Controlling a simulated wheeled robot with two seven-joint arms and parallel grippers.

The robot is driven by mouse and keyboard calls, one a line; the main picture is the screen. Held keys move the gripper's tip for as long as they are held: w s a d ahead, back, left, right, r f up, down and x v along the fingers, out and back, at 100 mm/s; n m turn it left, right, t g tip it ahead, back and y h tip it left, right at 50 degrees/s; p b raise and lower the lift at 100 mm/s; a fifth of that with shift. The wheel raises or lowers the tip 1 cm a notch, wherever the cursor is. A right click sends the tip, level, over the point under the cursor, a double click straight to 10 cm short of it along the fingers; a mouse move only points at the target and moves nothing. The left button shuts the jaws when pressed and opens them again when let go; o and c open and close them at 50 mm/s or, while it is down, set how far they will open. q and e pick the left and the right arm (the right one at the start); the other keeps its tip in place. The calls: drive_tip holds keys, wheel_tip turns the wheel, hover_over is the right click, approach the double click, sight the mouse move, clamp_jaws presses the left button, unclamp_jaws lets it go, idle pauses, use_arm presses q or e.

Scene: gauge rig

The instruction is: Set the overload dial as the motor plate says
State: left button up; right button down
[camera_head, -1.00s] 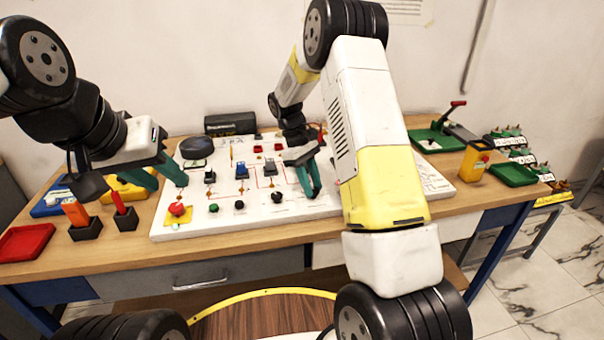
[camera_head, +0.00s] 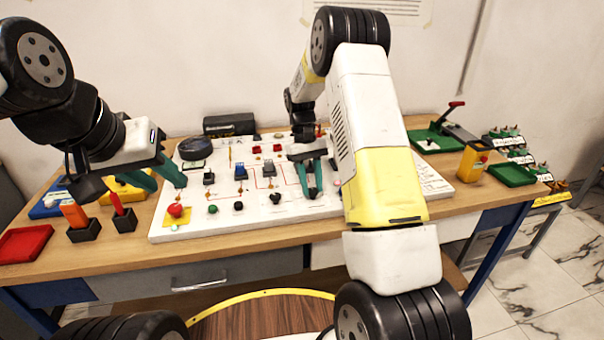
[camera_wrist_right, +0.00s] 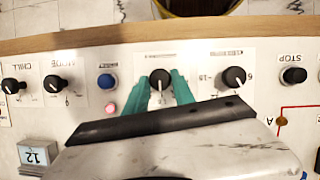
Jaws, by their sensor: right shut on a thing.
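A white panel board (camera_head: 160,232) lies on the table with several dials and buttons. My right gripper (camera_wrist_right: 161,82) has its green fingers on both sides of a black dial knob (camera_wrist_right: 160,78) with a white pointer mark, and is shut on it. The label by this knob is too small to read. My left gripper (camera_head: 163,184) is open and empty over the board's left side.
Near the held knob are a blue button (camera_wrist_right: 107,81), more dials (camera_wrist_right: 55,85) and a black STOP button (camera_wrist_right: 293,75). A red mushroom button (camera_head: 175,210) stands at the board's left front. Red tray (camera_head: 25,243) and green tray (camera_head: 512,174) flank the board.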

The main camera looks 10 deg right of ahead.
drive_tip(key=c, duration=1.1)
unclamp_jaws()
drive_tip(key=shift+o, duration=0.2)
drive_tip(key=shift+r, duration=0.1)
drive_tip(key=v, duration=0.7)
drive_tip(key=shift+w+r, duration=0.2)
drive_tip(key=shift+r, duration=0.1)
